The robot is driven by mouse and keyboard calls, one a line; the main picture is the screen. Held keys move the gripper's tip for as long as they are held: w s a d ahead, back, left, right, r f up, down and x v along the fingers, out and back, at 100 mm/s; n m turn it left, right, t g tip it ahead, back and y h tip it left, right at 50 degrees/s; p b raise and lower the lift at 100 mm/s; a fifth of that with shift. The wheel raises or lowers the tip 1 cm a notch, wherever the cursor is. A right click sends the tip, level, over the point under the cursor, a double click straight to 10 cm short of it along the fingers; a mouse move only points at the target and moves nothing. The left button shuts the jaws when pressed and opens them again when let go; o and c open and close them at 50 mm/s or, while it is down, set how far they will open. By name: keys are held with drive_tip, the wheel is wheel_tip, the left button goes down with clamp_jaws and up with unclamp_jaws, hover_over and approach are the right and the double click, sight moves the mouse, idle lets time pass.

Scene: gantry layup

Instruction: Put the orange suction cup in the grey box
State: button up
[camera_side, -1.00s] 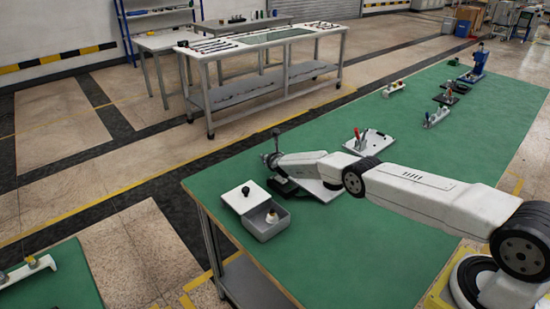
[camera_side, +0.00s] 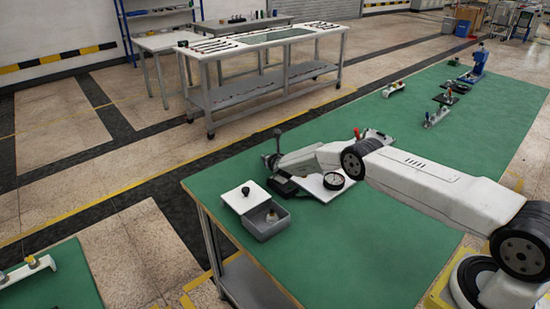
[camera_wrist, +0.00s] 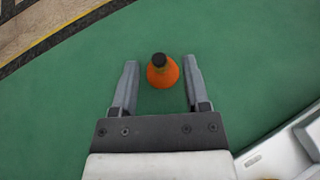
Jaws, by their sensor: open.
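The orange suction cup (camera_wrist: 162,76) stands on the green table top in the wrist view, with its dark tip toward the camera. My gripper (camera_wrist: 161,63) is open, with one finger on each side of the cup and a gap on both sides. In the side view the cup is not visible; my arm's end hides that area. The grey box (camera_side: 266,228) stands open near the table's left edge, to the left of and nearer than my arm's end. A small pale and brown object (camera_side: 271,214) is inside it.
A white lid with a black knob (camera_side: 241,200) lies beside the box. A white panel (camera_side: 318,190) and a round black-rimmed gauge (camera_side: 334,181) are close by my arm. Other tools stand farther back; the front table area is clear.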

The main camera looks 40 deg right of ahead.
drive_tip(key=shift+v, duration=3.1)
drive_tip(key=shift+a, duration=0.1)
drive_tip(key=shift+r, duration=0.1)
